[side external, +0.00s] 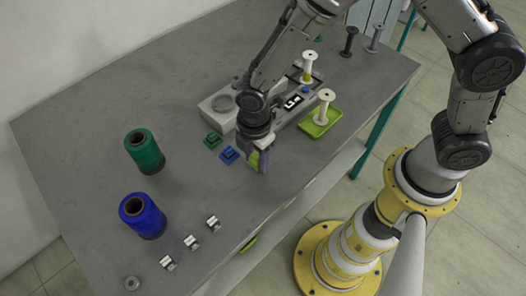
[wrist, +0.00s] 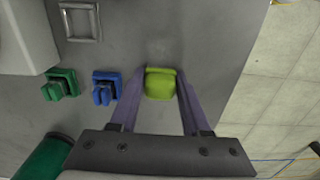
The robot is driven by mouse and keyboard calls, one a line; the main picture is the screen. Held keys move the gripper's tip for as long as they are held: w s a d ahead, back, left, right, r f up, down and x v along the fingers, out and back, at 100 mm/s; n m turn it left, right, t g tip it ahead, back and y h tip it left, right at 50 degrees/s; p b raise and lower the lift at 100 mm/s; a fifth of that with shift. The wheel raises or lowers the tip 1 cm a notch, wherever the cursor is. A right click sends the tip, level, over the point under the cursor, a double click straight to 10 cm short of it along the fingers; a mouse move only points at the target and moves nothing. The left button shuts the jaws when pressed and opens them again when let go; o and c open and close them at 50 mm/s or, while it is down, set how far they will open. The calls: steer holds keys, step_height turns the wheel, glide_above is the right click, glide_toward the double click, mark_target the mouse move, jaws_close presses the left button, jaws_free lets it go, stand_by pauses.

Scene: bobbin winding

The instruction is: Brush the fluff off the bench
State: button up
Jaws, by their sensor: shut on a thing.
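My gripper (wrist: 161,95) points down at the bench (side external: 90,115), its two purple fingers on either side of a yellow-green block (wrist: 160,84). The block also shows beside the fingers in the side view (side external: 254,160). It may be the brush, but I see no bristles, and I cannot tell whether it touches the bench. A faint pale patch (wrist: 160,48) lies on the grey top just beyond the block in the wrist view; I cannot tell whether it is fluff.
Blue (side external: 229,155) and green (side external: 212,139) clips sit close beside my gripper. Green (side external: 144,152) and blue (side external: 142,216) thread spools stand left. Several silver pieces (side external: 190,242) lie near the front edge. A grey winder (side external: 218,112) and a yellow-green tray (side external: 328,128) with a white bobbin (side external: 324,106) stand behind.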

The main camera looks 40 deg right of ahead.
steer(key=shift+d+r, duration=0.1)
steer(key=shift+r, duration=3.9)
steer(key=shift+f, duration=0.1)
steer(key=shift+f, duration=3.9)
steer(key=shift+d, duration=0.3)
jaws_close()
steer(key=d, duration=0.3)
steer(key=shift+d+f, duration=0.1)
steer(key=shift+f, duration=0.05)
steer(key=shift+a, duration=1.65)
steer(key=shift+a+r, duration=0.15)
steer(key=shift+r, duration=0.5)
steer(key=shift+a+r, duration=0.15)
steer(key=shift+r, duration=3.3)
